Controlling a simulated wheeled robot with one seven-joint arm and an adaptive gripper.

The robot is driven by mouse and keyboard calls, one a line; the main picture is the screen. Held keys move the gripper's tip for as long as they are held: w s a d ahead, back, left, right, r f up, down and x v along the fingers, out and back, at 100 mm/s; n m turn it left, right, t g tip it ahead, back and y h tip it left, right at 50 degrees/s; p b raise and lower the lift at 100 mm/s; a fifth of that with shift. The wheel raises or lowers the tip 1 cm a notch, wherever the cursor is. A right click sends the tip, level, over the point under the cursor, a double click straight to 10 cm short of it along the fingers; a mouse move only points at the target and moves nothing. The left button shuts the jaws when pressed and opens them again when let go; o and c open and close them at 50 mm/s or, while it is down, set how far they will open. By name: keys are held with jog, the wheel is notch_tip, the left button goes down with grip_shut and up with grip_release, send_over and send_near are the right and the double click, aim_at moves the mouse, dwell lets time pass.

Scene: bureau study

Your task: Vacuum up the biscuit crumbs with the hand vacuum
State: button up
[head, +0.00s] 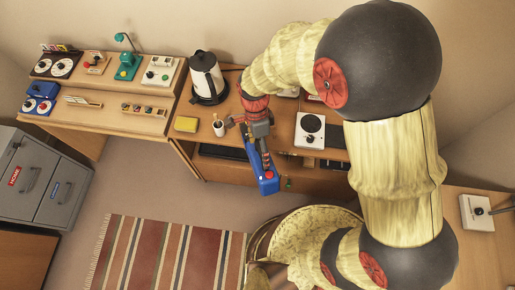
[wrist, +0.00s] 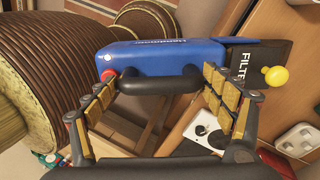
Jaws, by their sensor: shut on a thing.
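The hand vacuum (head: 269,184) is blue with a black handle. In the wrist view the vacuum (wrist: 165,57) lies across the picture, with a black part marked FILTER at its right and a yellow knob beyond. My gripper (wrist: 158,82) is shut on the vacuum's black handle, which lies between the gold-padded fingers. In the head view my gripper (head: 266,158) holds the vacuum at the front edge of the desk, apparently above the floor. I cannot make out any biscuit crumbs in either view.
The wooden desk (head: 232,168) carries a kettle (head: 206,76), a yellow block (head: 186,124), a pen cup (head: 219,128) and a white hotplate-like device (head: 310,130). A side desk at left holds several small devices. A grey cabinet (head: 38,180) stands left. A striped rug (head: 165,255) covers open floor.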

jog(key=s+d, duration=0.1)
jog(key=d, duration=1.3)
jog(key=shift+d, duration=0.15)
dwell(1.9)
jog(key=shift+r+p, duration=0.1)
jog(key=shift+p, duration=0.2)
notch_tip(320, 180, up, 7)
jog(key=p, duration=0.5)
dwell(0.6)
jog(key=shift+d, duration=0.15)
dwell(0.7)
